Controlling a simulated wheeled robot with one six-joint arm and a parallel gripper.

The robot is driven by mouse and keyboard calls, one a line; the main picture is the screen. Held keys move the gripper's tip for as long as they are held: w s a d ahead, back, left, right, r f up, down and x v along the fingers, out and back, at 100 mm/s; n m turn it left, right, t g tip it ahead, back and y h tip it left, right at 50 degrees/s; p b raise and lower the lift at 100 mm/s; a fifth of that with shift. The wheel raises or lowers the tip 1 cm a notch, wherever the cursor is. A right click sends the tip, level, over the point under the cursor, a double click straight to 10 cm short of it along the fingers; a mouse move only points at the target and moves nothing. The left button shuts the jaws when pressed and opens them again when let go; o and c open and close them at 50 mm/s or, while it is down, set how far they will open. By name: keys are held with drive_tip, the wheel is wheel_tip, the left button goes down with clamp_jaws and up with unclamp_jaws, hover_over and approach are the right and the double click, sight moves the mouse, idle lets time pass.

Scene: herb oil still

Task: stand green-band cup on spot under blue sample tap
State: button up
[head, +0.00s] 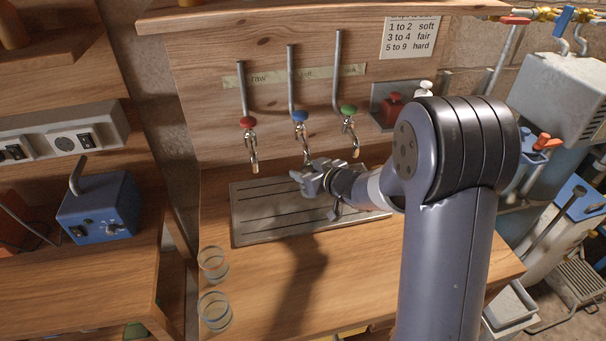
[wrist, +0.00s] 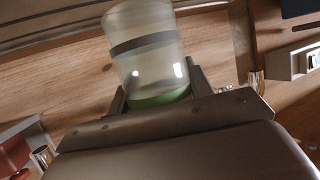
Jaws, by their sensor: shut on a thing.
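My gripper (head: 312,180) is shut on a clear cup (wrist: 148,50), which shows large in the wrist view between the two fingers. The cup has a dark grey band higher up and green low down near the fingers; I cannot tell if the green is a band or contents. In the head view the cup can hardly be made out. The blue sample tap (head: 300,117) hangs on the back board, between the red tap (head: 247,122) and the green tap (head: 348,110). My gripper is just below the blue tap's spout, over the slotted metal tray (head: 250,229). The spot is not distinguishable.
Two clear cups, one farther back (head: 213,262) and one nearer (head: 215,312), stand at the bench's left front. A blue box (head: 100,210) is on the left bench. The bench front is mostly clear.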

drive_tip(key=shift+w+a, duration=0.45)
drive_tip(key=shift+w, duration=0.1)
drive_tip(key=shift+w+a+f, duration=0.1)
drive_tip(key=shift+f, duration=0.75)
drive_tip(key=shift+w+a+f, duration=0.1)
drive_tip(key=shift+f, duration=0.75)
drive_tip(key=shift+f, duration=0.2)
drive_tip(key=o, duration=1.1)
drive_tip(key=shift+c, duration=0.2)
drive_tip(key=shift+r, duration=0.15)
drive_tip(key=shift+s+d+r, duration=0.1)
drive_tip(key=shift+r, duration=0.05)
drive_tip(key=v, duration=1.1)
drive_tip(key=shift+s+d, duration=0.2)
drive_tip(key=shift+s, duration=0.1)
